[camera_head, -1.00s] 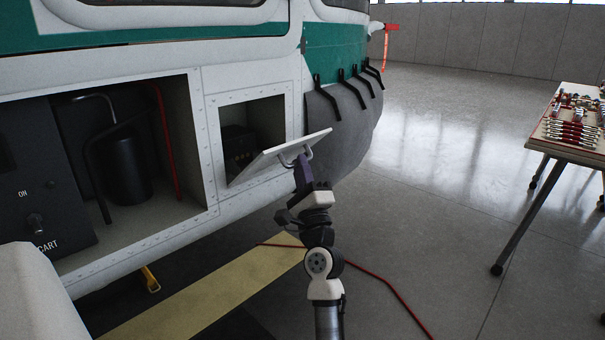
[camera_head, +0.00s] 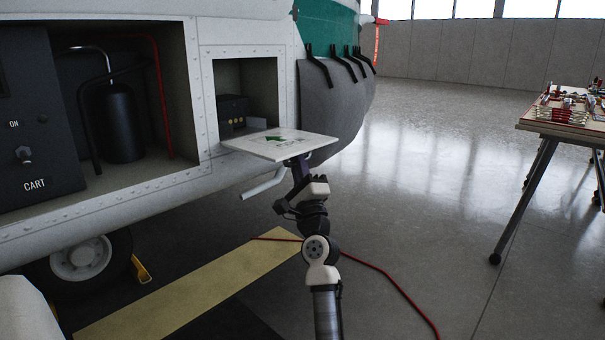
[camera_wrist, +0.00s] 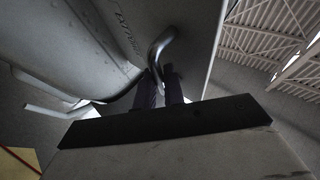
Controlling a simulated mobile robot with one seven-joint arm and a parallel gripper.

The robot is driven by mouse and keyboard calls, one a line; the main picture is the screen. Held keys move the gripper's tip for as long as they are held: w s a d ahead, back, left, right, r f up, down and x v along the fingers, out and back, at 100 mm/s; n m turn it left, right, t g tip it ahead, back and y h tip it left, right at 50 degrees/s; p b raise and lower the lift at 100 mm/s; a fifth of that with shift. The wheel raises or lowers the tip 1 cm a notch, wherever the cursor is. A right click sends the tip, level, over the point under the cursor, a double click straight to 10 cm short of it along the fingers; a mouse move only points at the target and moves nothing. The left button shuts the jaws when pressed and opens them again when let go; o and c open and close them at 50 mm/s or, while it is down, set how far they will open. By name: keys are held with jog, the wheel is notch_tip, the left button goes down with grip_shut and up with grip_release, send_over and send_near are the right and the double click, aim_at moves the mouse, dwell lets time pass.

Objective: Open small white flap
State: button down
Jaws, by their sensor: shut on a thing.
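The small white flap (camera_head: 280,146) is swung down from the small square compartment (camera_head: 247,92) in the helicopter's side. It lies close to level at the lower edge of the opening, with a dark green arrow on its upward face. My gripper (camera_head: 298,168) is under the flap's outer part. In the wrist view, the fingers of my gripper (camera_wrist: 160,88) are shut on the metal flap handle (camera_wrist: 159,50) on the flap's underside (camera_wrist: 195,45). In the head view the flap hides the handle and fingertips.
A grey bent bar (camera_head: 264,184) sticks out below the flap. The larger open bay (camera_head: 190,150) is at left, above a wheel (camera_head: 80,260). A red hose (camera_head: 385,275) lies on the floor. A tool table (camera_head: 560,132) stands at right, with clear floor between.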

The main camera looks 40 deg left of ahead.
jog(key=shift+s+a+f, duration=0.3)
jog(key=shift+a+f, duration=0.15)
jog(key=shift+a, duration=0.3)
jog(key=c, duration=1.5)
grip_release()
jog(key=shift+a+f, duration=0.1)
jog(key=shift+a, duration=0.1)
jog(key=shift+d, duration=0.1)
jog(key=shift+w+d, duration=0.1)
jog(key=shift+d, duration=0.15)
